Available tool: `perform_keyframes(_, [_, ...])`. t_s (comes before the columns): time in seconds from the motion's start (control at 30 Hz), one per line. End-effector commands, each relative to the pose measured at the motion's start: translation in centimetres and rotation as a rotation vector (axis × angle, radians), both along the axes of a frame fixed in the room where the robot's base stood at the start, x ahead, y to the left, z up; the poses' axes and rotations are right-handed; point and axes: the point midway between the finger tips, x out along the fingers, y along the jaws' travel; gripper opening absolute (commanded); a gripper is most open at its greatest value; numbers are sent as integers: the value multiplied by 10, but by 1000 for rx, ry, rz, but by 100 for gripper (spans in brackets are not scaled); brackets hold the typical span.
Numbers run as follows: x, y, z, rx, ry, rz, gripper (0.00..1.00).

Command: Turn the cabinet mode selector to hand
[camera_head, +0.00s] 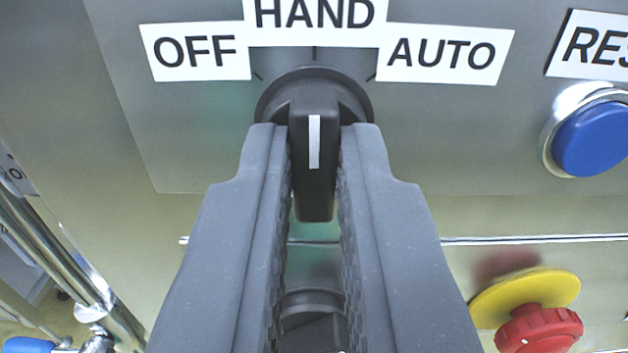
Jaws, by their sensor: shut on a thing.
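The black mode selector (315,160) is at the top centre, on a grey panel. Its white pointer line is upright and points to the HAND label (314,14), between the OFF label (195,52) at left and the AUTO label (446,54) at right. My gripper (315,135) is shut on the selector's handle, with one grey finger on each side. The lower end of the handle shows between the fingers.
A blue button (592,138) under a partly cut-off label (598,46) is at the right. A red mushroom button (538,328) on a yellow base (525,294) is at the lower right. Another dark rounded part (313,318) shows between the fingers below. Metal pipes (50,250) run along the left.

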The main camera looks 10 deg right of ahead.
Motion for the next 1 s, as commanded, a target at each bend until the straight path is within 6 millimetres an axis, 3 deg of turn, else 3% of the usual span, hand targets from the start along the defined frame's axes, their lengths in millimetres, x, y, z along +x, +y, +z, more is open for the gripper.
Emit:
perform_keyframes(0.43, [0, 1, -5, 13, 8, 1, 0])
perform_keyframes(0.47, [0, 1, -5, 12, 8, 1, 19])
perform_keyframes(0.5, [0, 1, -5, 12, 7, 1, 30])
perform_keyframes(0.53, [0, 1, -5, 12, 6, 1, 33])
perform_keyframes(0.83, [-1, 0, -2, 11, 2, 0, 33])
perform_keyframes(1.0, [-12, 2, -2, 10, 1, -1, 33])
